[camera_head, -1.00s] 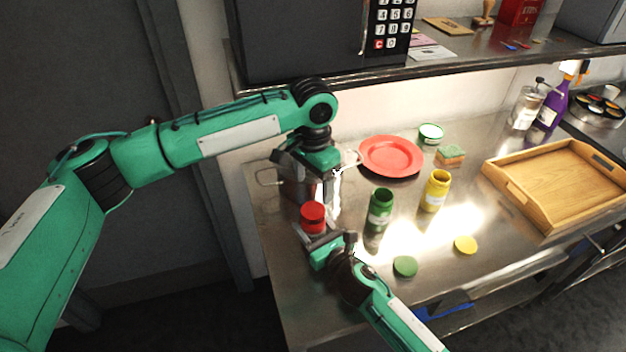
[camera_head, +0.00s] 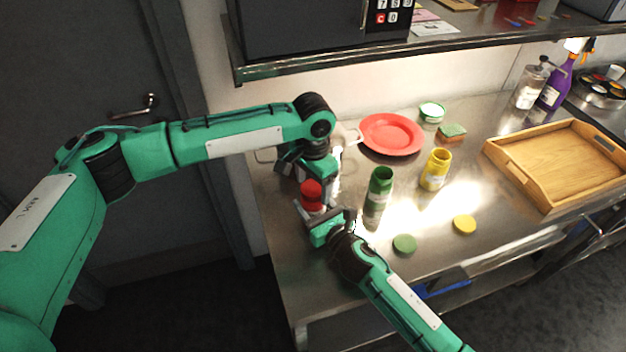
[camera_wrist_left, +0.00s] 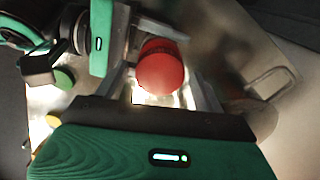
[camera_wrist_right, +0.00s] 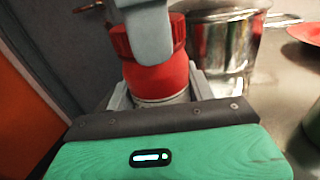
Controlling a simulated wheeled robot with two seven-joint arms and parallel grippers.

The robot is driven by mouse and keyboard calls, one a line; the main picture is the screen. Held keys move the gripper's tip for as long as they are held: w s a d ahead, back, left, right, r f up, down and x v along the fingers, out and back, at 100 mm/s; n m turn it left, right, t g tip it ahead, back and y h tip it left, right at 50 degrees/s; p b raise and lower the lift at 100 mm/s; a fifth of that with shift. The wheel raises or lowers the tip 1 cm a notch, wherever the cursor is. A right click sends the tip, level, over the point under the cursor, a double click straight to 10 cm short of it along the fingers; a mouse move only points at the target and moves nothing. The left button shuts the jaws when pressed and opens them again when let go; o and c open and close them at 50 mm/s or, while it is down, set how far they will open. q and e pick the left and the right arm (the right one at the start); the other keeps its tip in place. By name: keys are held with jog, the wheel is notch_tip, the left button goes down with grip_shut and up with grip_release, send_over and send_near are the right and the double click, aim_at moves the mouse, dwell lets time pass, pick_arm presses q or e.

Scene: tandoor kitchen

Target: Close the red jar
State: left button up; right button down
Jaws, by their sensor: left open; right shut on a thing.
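The red jar (camera_wrist_right: 160,78) stands upright at the left of the steel counter. My right gripper (camera_head: 316,212) is shut on its body. The red lid (camera_wrist_right: 122,42) is on top of the jar's mouth; I cannot tell whether it is screwed tight. In the head view the lid (camera_head: 311,188) shows just below my left gripper (camera_head: 314,174). My left gripper is open and points down over the jar, with its fingers on either side of the lid (camera_wrist_left: 160,68). One grey finger hides part of the lid in the right wrist view. Contact is unclear.
A steel pot (camera_wrist_right: 225,45) stands close behind the jar. An open green jar (camera_head: 379,188) and yellow jar (camera_head: 436,170) stand to the right, with a green lid (camera_head: 404,244) and yellow lid (camera_head: 464,225) before them. A red plate (camera_head: 391,134) and wooden tray (camera_head: 510,180) lie farther off.

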pick_arm(q)
jog(key=c, duration=1)
jog(key=o, duration=1.1)
jog(key=shift+o, duration=0.2)
notch_tip(320, 180, up, 12)
pick_arm(e)
jog(key=shift+c, duration=2.3)
grip_release()
